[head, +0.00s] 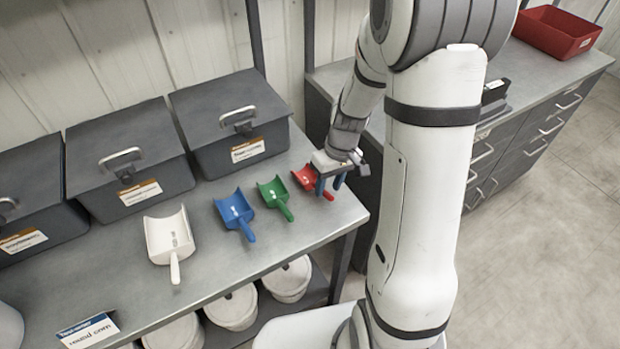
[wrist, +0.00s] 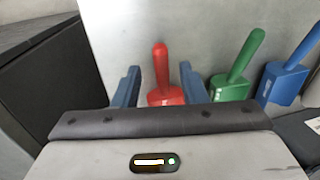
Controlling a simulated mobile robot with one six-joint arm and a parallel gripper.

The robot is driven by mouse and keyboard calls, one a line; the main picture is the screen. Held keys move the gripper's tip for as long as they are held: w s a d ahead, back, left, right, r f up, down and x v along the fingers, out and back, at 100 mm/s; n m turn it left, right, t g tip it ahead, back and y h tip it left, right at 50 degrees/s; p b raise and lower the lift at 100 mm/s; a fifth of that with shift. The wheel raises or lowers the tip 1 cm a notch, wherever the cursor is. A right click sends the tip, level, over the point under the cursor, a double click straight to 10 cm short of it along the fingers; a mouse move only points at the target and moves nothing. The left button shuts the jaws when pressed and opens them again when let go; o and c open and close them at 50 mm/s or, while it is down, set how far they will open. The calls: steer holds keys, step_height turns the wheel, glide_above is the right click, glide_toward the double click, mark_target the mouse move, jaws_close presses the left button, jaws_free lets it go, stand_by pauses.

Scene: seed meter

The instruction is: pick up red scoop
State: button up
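The red scoop (head: 306,179) lies on the grey bench at the right end of a row of scoops. In the wrist view the red scoop (wrist: 162,72) sits between my gripper's two blue fingers, its handle pointing away from the gripper. My gripper (head: 331,186) is open above the scoop, with gaps between the scoop and each finger in the wrist view (wrist: 166,84). Part of the scoop's bowl is hidden by the gripper body. I cannot tell how high the fingertips are above the bench.
The green scoop (head: 273,193) lies close to the left of the red one, then the blue scoop (head: 235,210) and the white scoop (head: 168,235). Dark lidded bins (head: 230,115) stand behind. A red tray (head: 557,32) rests on the drawer cabinet at the back right.

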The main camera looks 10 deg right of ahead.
mark_target(327, 192)
steer(key=shift+s+a+f, duration=0.1)
steer(key=shift+a+f, duration=0.1)
steer(key=shift+f, duration=0.7)
steer(key=shift+s+a+f, duration=0.1)
steer(key=shift+a+f, duration=0.05)
steer(key=shift+f, duration=0.75)
steer(key=shift+c, duration=0.5)
jaws_close()
